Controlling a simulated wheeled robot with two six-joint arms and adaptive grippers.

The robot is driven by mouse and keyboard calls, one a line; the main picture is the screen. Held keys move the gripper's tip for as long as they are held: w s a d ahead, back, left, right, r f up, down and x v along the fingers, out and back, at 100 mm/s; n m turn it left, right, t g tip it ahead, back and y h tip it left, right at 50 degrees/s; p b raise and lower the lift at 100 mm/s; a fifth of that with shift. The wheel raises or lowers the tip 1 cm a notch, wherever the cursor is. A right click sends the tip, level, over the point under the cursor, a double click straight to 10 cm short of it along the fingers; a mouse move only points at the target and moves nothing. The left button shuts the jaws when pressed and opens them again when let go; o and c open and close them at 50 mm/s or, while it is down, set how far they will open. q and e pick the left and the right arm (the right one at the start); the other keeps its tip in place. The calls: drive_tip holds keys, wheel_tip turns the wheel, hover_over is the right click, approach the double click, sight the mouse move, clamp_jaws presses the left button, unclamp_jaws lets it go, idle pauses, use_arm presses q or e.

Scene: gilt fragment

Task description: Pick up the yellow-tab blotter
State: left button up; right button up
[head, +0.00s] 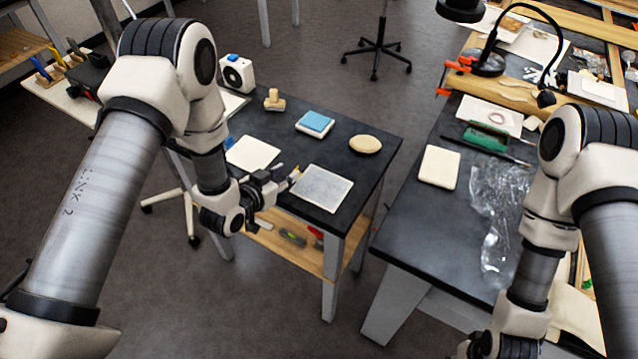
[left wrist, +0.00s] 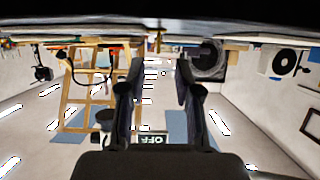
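A pale grey speckled sheet with a light rim (head: 322,189) lies flat at the front edge of the small dark table. A small yellowish patch (head: 296,174) shows at its left edge, beside my left fingertips. It looks like the yellow tab, but it is too small to be sure. My left gripper (head: 285,178) is at the table's front edge, just left of this sheet. In the left wrist view its two fingers (left wrist: 159,66) stand apart with nothing seen between them. Whether they touch the tab is not clear. My right arm reaches the bottom edge, and its fingers are not visible.
A white sheet (head: 252,153) lies left of the grey one. Behind are a blue-topped block (head: 315,122), a wooden stamp-like piece (head: 274,100) and an oval tan object (head: 365,144). A shelf (head: 300,250) is below. A darker bench (head: 412,215) stands right, across a gap.

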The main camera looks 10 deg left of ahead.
sight(318, 183)
use_arm(q)
drive_tip(key=x, duration=0.2)
drive_tip(key=p+x, duration=0.1)
drive_tip(key=x, duration=0.1)
drive_tip(key=shift+w+d+f, duration=0.1)
drive_tip(key=shift+d+f, duration=0.05)
drive_tip(key=shift+f, duration=0.25)
clamp_jaws()
drive_tip(key=shift+r, duration=0.15)
